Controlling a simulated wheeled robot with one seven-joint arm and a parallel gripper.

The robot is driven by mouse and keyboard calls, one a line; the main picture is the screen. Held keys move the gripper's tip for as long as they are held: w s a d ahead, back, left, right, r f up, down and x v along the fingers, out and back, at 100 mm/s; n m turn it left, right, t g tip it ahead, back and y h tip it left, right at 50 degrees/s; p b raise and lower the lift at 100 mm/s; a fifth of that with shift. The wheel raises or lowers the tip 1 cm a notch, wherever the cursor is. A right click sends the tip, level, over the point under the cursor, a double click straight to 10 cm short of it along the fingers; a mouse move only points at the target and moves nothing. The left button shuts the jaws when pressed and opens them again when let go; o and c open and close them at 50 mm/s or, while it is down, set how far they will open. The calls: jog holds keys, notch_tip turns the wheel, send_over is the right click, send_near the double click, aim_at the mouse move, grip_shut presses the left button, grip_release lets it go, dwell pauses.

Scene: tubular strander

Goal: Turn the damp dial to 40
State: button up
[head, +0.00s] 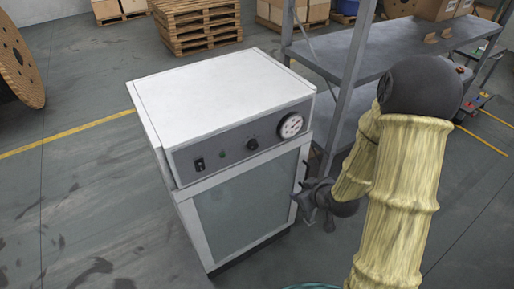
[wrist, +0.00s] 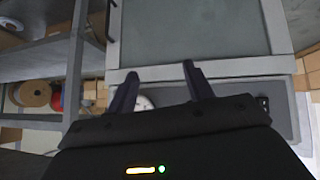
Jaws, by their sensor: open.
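A white cabinet (head: 215,95) has a dark control panel along its upper front. A small black knob (head: 252,144), which looks like the damp dial, sits mid-panel; its setting is too small to read. A round white gauge (head: 291,125) is at the panel's right end. My gripper (head: 300,200) is open and empty, in front of the cabinet's right edge, below the gauge and apart from the knob. In the wrist view my gripper (wrist: 160,70) has its two fingers spread over the panel's edge; the gauge (wrist: 145,102) shows partly between them, and I cannot see the knob.
The panel also has a black switch (head: 198,164) and a green lamp (head: 222,155). A glass door (head: 245,205) fills the front below. A grey metal shelf (head: 370,65) stands close on the right. Pallets (head: 195,25) lie behind. The floor at left is clear.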

jog(key=a+r+t+y, duration=0.1)
jog(key=t+y, duration=0.1)
jog(key=a+t+y+p, duration=0.1)
jog(key=a+t+y, duration=0.1)
jog(key=a+r+t+y, duration=0.1)
jog(key=a+t+y, duration=0.1)
jog(key=shift+r+t+y+p, duration=0.3)
jog(key=shift+t, duration=0.1)
jog(key=shift+w+f+b, duration=0.1)
jog(key=shift+w+b, duration=0.05)
jog(key=shift+b, duration=0.2)
jog(key=b, duration=0.9)
send_near(255, 148)
jog(key=p+x, duration=0.3)
jog(key=x, duration=0.6)
